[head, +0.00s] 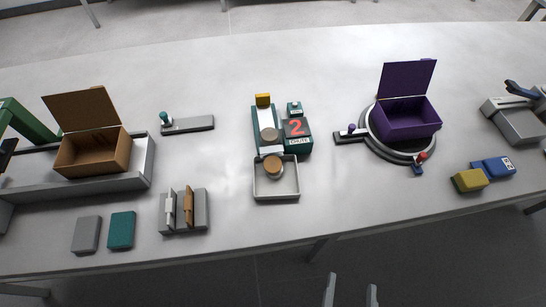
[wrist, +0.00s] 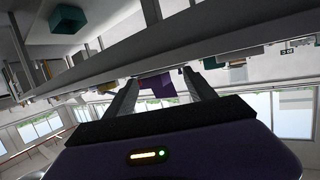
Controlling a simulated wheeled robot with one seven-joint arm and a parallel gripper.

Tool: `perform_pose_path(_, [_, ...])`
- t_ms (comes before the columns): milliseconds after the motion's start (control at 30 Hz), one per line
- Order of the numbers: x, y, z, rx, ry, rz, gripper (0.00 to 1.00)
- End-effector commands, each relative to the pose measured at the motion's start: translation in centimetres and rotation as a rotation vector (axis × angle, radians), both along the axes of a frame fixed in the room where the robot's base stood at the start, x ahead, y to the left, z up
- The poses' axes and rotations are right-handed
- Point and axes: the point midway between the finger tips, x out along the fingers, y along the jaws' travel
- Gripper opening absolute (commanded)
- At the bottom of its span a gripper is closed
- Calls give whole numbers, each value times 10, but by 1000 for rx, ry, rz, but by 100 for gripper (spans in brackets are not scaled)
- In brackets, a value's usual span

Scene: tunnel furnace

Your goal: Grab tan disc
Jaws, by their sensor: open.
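An orange-tan disc (head: 273,165) lies at the back edge of a shallow grey tray (head: 276,195), at the front end of the teal furnace. A paler grey-tan disc (head: 269,134) lies on the furnace's white strip, just behind it. A grey rack (head: 184,224) to the left holds a pale upright piece (head: 170,208) and a brown upright piece (head: 188,205). My gripper (head: 350,292) is open and empty, in front of the table's near edge. In the wrist view its two fingers (wrist: 160,90) are apart with nothing between them; no disc can be made out there.
An open brown box (head: 92,157) stands on the left and an open purple box (head: 406,123) on a round base at the right. A teal unit marked 2 (head: 297,129) adjoins the furnace. Grey and teal blocks lie front left. The table is clear between tray and purple box.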

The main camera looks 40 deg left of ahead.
Motion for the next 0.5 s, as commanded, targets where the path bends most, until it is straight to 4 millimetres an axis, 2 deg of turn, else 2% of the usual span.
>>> perform_pose_path(33, [15, 28, 9, 4, -8, 58, 64])
perform_pose_path(100, [28, 63, 12, 3, -6, 132, 64])
perform_pose_path(300, [50, 154, 28, -9, -6, 309, 64])
perform_pose_path(400, [53, 191, 37, -18, -9, 379, 64])
perform_pose_path(500, [54, 216, 44, -25, -11, 427, 64])
